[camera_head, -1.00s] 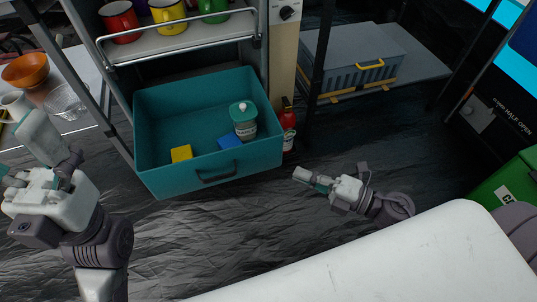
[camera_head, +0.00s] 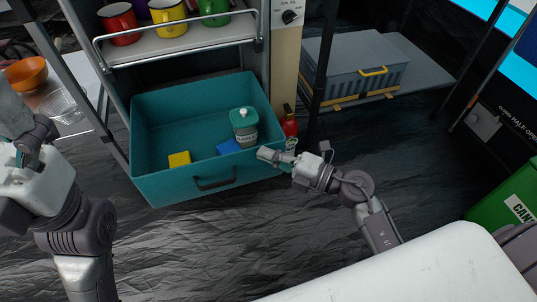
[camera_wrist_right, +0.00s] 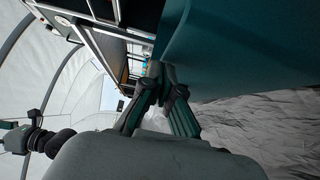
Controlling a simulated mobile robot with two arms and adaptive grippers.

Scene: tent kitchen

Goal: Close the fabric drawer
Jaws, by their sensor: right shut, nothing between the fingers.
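The teal fabric drawer (camera_head: 155,188) is pulled out below the mug shelf in the head view, with its dark handle (camera_head: 216,183) on the front face. Inside it are a yellow block (camera_head: 179,159), a blue block (camera_head: 229,146) and a lidded jar (camera_head: 244,127). My right gripper (camera_head: 266,154) is shut and empty at the drawer's front right corner; I cannot tell whether it touches. In the right wrist view the teal drawer wall (camera_wrist_right: 230,50) is close beside the shut fingers (camera_wrist_right: 168,72). My left gripper (camera_head: 22,150) is at the left edge, partly cut off, its fingers unclear.
A red bottle (camera_head: 289,122) stands just right of the drawer. Several mugs (camera_head: 168,15) stand on the railed shelf above. A grey crate (camera_head: 350,75) sits on a low platform at the right. A white surface (camera_head: 420,265) fills the lower right. Dark floor in front is clear.

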